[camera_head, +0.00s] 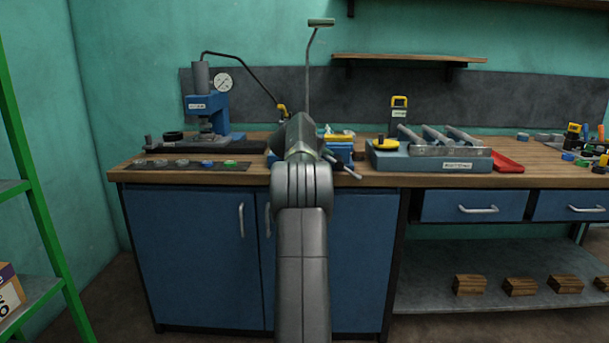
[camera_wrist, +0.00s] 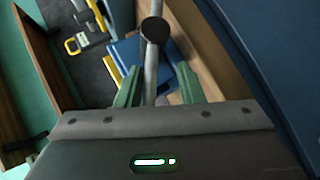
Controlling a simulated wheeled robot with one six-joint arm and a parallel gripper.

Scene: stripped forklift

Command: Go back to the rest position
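My gripper (camera_wrist: 158,80) has its two green fingers spread apart in the wrist view. A grey rod (camera_wrist: 151,72) with a round black knob (camera_wrist: 155,29) lies in line with the gap between them. The right finger is clear of it; I cannot tell whether the left one touches. In the head view my arm reaches over the front of the workbench (camera_head: 215,177) to a blue device (camera_head: 343,152), probably a vise. My arm hides part of it. A grey bar (camera_head: 346,168) sticks out at its right.
A blue press (camera_head: 206,108) with a gauge stands to the left. A grey-blue fixture (camera_head: 425,158) with several rods and a red tray (camera_head: 506,164) are to the right. A thin lamp (camera_head: 309,65) rises behind my arm. A green rack (camera_head: 38,185) stands at far left.

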